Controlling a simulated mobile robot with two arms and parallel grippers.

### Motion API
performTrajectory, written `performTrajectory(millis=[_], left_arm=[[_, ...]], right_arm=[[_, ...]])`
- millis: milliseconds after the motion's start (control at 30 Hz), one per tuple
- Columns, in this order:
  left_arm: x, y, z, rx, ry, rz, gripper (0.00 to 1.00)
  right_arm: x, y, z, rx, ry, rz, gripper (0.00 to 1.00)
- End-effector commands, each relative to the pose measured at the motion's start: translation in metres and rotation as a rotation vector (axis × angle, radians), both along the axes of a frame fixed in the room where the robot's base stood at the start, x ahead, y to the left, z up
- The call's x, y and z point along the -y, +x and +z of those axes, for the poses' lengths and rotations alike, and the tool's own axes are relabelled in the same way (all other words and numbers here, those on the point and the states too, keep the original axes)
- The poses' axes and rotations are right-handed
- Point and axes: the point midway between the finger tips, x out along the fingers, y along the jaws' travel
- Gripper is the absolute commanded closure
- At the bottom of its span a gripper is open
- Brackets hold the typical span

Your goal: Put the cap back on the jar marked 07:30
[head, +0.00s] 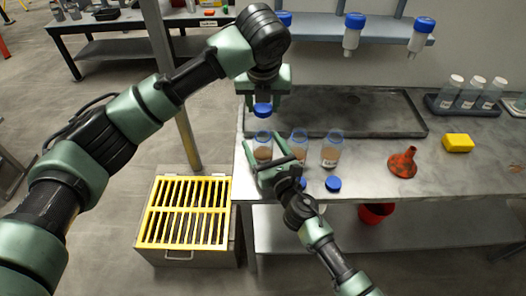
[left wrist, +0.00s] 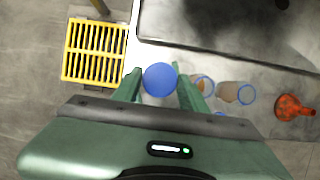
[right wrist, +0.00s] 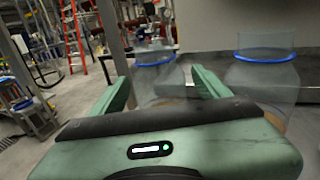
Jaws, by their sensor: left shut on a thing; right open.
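My left gripper (head: 263,98) is shut on a blue cap (head: 263,110), held above the leftmost open jar (head: 262,139). The cap also shows between the fingers in the left wrist view (left wrist: 160,79). My right gripper (head: 266,149) is open, its fingers to either side of the leftmost jar, which shows between them in the right wrist view (right wrist: 157,78). Whether they touch it is unclear. A middle jar (head: 299,146) and a right jar (head: 331,149) stand open beside it, clear with brown contents. I cannot read the time marks on the jars.
A blue cap (head: 333,183) lies in front of the jars, and another (head: 302,183) is partly hidden by my right gripper. An orange funnel (head: 402,162) and yellow block (head: 458,142) are at right. A dark tray (head: 375,112) lies behind. A yellow-grated box (head: 186,212) stands at left.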

Motion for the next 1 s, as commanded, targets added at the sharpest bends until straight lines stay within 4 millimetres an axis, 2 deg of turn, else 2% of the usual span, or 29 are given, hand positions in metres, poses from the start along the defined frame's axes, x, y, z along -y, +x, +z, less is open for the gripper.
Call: performTrajectory(millis=[67, 100, 300, 367, 567, 900, 1000], left_arm=[[0.000, 0.000, 0.000, 0.000, 0.000, 0.000, 0.95], [0.000, 0.000, 0.000, 0.000, 0.000, 0.000, 0.95], [0.000, 0.000, 0.000, 0.000, 0.000, 0.000, 0.95], [0.000, 0.000, 0.000, 0.000, 0.000, 0.000, 0.95], [0.000, 0.000, -0.003, -0.001, 0.000, 0.000, 0.95], [0.000, -0.001, -0.047, 0.000, 0.001, -0.001, 0.95], [0.000, 0.000, -0.050, 0.002, 0.000, -0.001, 0.95]], right_arm=[[0.000, 0.000, 0.000, 0.000, 0.000, 0.000, 0.24], [0.000, 0.000, 0.000, 0.000, 0.000, 0.000, 0.30], [0.000, 0.000, 0.000, 0.000, 0.000, 0.000, 0.85], [0.000, 0.000, 0.000, 0.000, 0.000, 0.000, 1.00], [0.000, 0.000, 0.000, 0.000, 0.000, 0.000, 1.00], [0.000, 0.000, 0.000, 0.000, 0.000, 0.000, 1.00], [0.000, 0.000, 0.000, 0.000, 0.000, 0.000, 1.00]])
